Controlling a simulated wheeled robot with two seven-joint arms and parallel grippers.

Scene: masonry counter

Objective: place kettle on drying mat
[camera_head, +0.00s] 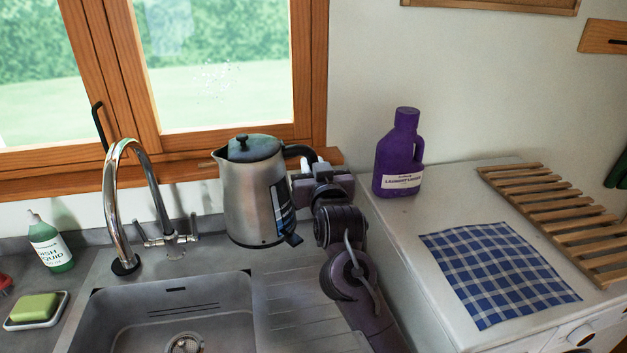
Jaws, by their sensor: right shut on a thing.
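A steel kettle (250,200) with a dark lid and black handle is upright over the back of the drainer, right of the tap. My right gripper (306,166) is at the kettle's right side, shut on its black handle; the fingertips are partly hidden. I cannot tell whether the kettle's base touches the surface below. A blue and white checked cloth (498,270), the likely drying mat, lies flat on the white worktop at the right, apart from the kettle. My left gripper is not in view.
A purple laundry bottle (399,155) stands on the white worktop (400,235) between kettle and cloth, towards the wall. A wooden slatted rack (560,215) lies right of the cloth. The sink (165,310), tap (125,200), green soap bottle (50,245) and soap dish (35,310) are left.

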